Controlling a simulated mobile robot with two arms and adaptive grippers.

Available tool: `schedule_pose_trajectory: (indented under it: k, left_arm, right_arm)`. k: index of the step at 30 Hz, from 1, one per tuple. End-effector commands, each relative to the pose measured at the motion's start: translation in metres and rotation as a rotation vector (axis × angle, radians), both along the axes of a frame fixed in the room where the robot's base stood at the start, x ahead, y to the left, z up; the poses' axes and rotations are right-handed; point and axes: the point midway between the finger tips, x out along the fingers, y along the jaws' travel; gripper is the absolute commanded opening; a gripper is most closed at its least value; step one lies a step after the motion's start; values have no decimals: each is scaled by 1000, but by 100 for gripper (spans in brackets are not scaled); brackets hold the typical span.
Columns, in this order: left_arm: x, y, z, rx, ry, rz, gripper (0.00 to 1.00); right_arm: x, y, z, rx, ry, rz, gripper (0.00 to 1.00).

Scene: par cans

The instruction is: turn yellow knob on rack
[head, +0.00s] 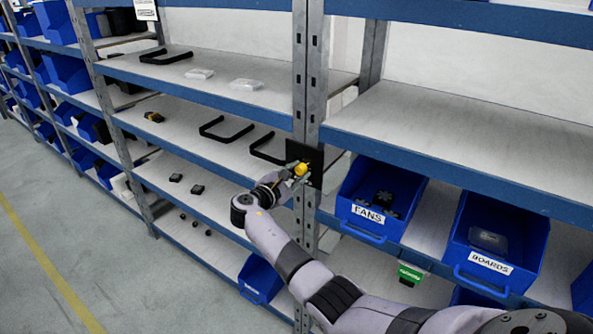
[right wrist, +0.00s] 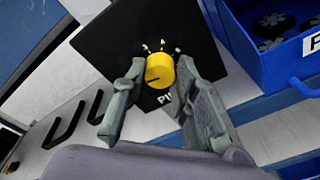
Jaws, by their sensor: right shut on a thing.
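The yellow knob (head: 301,169) is on a black panel (head: 317,158) fixed to the rack's upright post in the head view. In the right wrist view the knob (right wrist: 160,70) shows between my fingers, with a dark pointer line and small white marks above it on the panel (right wrist: 120,35). My right gripper (head: 297,172) is at the panel, shut on the knob; in the right wrist view its two fingertips (right wrist: 161,72) flank the knob left and right. Part of the lettering below the knob is hidden by a finger. My left gripper is not in view.
A blue bin labelled FANS (head: 365,222) stands just right of the panel, with a BOARDS bin (head: 487,262) further right. Black handles (head: 226,129) lie on the shelf to the left. The floor (head: 50,240) at left is clear.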

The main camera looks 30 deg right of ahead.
Motion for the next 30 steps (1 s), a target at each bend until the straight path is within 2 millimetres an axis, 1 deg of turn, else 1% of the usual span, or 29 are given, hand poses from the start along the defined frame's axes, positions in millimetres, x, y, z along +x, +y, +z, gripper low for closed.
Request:
schedule_pose_trajectory:
  k: [6, 18, 19, 27, 30]
  left_arm:
    - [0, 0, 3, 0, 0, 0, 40]
    - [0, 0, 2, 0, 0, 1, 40]
    - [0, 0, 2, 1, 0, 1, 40]
    - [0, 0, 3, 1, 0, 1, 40]
    - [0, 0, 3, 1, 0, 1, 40]
  right_arm:
    - [0, 1, -2, -11, 37, 1, 0]
    - [0, 1, -2, -12, 41, 1, 0]
    - [0, 1, -2, -12, 41, 1, 28]
    - [0, 0, -1, -14, 39, 0, 46]
    - [0, 0, -1, -14, 38, 1, 47]
